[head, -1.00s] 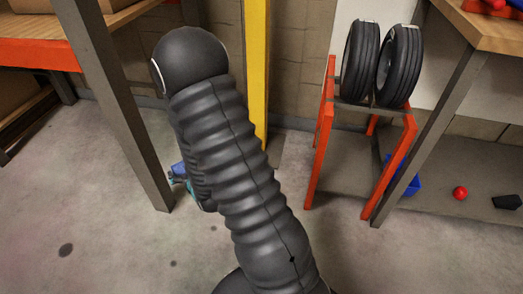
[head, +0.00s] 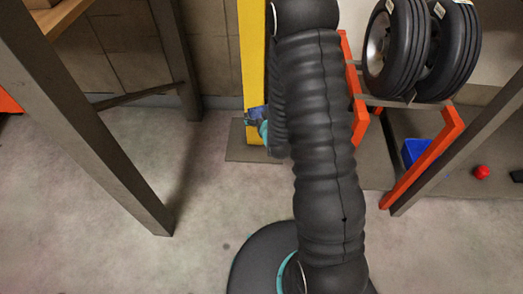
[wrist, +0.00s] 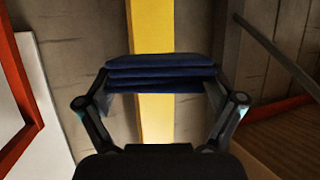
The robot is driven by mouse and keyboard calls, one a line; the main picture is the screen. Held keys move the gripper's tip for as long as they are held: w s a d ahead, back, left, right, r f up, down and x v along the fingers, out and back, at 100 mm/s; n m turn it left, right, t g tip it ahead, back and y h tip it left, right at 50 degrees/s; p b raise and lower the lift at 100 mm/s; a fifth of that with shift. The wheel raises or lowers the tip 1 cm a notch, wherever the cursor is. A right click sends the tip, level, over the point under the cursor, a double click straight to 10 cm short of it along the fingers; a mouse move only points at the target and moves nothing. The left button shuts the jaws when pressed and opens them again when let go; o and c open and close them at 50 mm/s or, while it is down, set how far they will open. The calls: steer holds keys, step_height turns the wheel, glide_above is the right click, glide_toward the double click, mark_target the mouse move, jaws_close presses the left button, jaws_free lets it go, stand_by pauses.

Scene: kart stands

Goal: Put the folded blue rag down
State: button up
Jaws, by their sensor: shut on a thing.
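The folded blue rag (wrist: 160,73) is a dark blue stack of several layers. In the wrist view it spans the gap between the two fingers of my gripper (wrist: 160,98), which is shut on it. In the head view a small bit of the rag (head: 256,113) shows left of my black ribbed arm, in front of the yellow post. My gripper is mostly hidden there behind the arm. The rag is held in the air, and no surface shows directly under it.
A yellow post (head: 254,60) on a grey base plate (head: 245,153) stands behind the rag. A red-orange stand (head: 425,155) with two tyres (head: 398,50) is to the right. Grey table legs (head: 80,110) stand at the left. A red ball (head: 481,172) lies at far right. Floor is clear at left centre.

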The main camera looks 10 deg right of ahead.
steer(key=w+d+f+b, duration=0.1)
steer(key=w+d+f, duration=0.15)
steer(key=f, duration=0.35)
steer(key=w+d+f+b, duration=0.1)
steer(key=w+d+f, duration=0.15)
steer(key=f, duration=0.25)
steer(key=y+b, duration=0.1)
steer(key=b, duration=0.2)
glide_above(255, 155)
steer(key=shift+n, duration=0.4)
step_height(255, 155, down, 17)
steer(key=shift+f, duration=2)
steer(key=shift+f+b, duration=0.35)
steer(key=shift+b, duration=0.2)
steer(key=shift+f+b, duration=0.25)
steer(key=shift+b, duration=0.05)
